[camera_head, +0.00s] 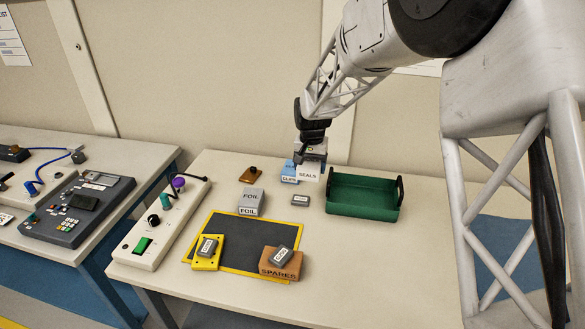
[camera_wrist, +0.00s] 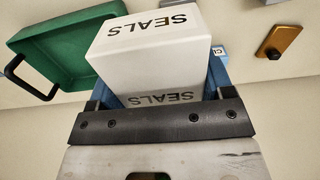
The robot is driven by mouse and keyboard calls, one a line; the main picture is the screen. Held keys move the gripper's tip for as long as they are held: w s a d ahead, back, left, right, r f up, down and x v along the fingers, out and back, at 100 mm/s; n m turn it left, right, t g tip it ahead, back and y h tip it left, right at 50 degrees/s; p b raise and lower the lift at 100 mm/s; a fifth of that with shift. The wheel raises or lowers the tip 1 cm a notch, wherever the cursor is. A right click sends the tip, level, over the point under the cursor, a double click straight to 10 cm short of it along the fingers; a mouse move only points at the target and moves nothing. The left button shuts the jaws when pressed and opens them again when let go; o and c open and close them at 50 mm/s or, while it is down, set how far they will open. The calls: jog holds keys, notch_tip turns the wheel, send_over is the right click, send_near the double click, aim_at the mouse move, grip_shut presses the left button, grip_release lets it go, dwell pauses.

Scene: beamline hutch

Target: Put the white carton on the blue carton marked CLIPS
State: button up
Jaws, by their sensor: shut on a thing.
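The white carton (camera_head: 308,174), marked SEALS, is in my gripper (camera_head: 311,158). In the wrist view the white carton (camera_wrist: 155,50) fills the middle, with the jaws shut on it. The blue carton (camera_head: 288,170) marked CLIPS stands at the back of the table. In the head view the white carton covers the right part of it. In the wrist view a bit of its white label (camera_wrist: 219,52) shows past the white carton's edge; most of the blue carton is hidden. I cannot tell whether the two cartons touch.
A green tray (camera_head: 362,212) with dark handles is right of the cartons. A grey FOIL carton (camera_head: 251,200) and a small grey block (camera_head: 300,200) stand in front. A brown piece (camera_head: 250,176) lies left. A SPARES box (camera_head: 280,267) is nearer, on a yellow-edged mat.

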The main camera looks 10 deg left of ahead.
jog(key=a, duration=0.2)
jog(key=w+a, duration=0.1)
jog(key=shift+f, duration=0.25)
notch_tip(320, 180, down, 5)
jog(key=shift+d+r, duration=0.1)
jog(key=shift+d, duration=0.05)
send_over(292, 167)
jog(key=shift+f, duration=0.8)
jog(key=shift+f, duration=0.1)
dwell(0.4)
jog(key=shift+f, duration=1.65)
jog(key=shift+f, duration=0.15)
